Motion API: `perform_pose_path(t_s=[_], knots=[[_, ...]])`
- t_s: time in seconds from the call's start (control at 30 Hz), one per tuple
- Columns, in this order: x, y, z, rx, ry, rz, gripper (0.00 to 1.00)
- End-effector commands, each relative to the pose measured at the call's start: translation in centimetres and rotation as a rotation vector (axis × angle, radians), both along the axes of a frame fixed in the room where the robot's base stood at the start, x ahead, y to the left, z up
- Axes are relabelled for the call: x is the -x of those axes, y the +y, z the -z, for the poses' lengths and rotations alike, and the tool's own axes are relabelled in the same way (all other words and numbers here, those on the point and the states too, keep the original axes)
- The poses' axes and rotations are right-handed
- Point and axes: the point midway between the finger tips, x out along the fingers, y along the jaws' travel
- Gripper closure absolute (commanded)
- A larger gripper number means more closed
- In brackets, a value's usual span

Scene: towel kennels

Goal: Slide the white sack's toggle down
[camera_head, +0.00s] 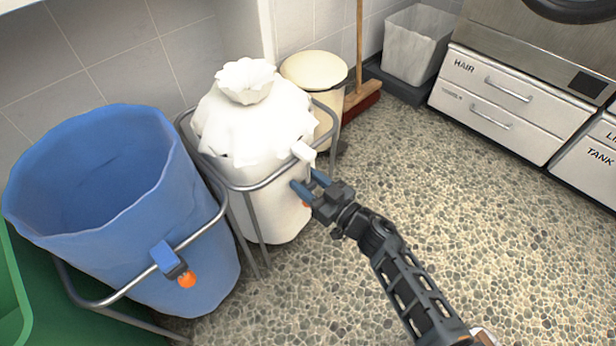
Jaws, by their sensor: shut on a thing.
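The white sack (250,135) stands in a grey metal frame at the upper middle, its ruffled neck (245,80) gathered on top. A small white block (303,152) sits at the sack's right front, by the frame rail. My gripper (306,181) is just below that block, at the sack's side, with its blue fingers pointing up and left. It is shut on the toggle, which is mostly hidden between the fingers. An orange knob (306,204) shows partly just below the left finger.
A blue sack (190,220) stands open in its frame at left, with a blue block (164,256) and an orange knob (187,280). A lidded bin (315,70), broom (360,95) and grey bin (415,45) are behind. Drawers (500,100) stand at right. The pebbled floor at right is clear.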

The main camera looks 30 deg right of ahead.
Motion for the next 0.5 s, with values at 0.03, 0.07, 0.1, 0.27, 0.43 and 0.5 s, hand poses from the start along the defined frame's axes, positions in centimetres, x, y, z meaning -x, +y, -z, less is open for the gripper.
perform_pose_path(t_s=[0.03, 0.07, 0.1, 0.27, 0.43, 0.5], knots=[[0.03, 0.04, 0.67, 0.0, 0.001, -0.001, 1.0], [0.03, 0.04, 0.81, 0.0, 0.0, -0.001, 1.0], [0.03, 0.04, 0.95, -0.001, 0.0, -0.001, 1.0], [0.05, 0.03, 1.18, 0.001, 0.002, 0.0, 1.0], [0.08, 0.03, 1.31, 0.002, 0.005, 0.001, 1.0], [0.1, 0.02, 1.37, 0.002, 0.006, 0.002, 0.51]])
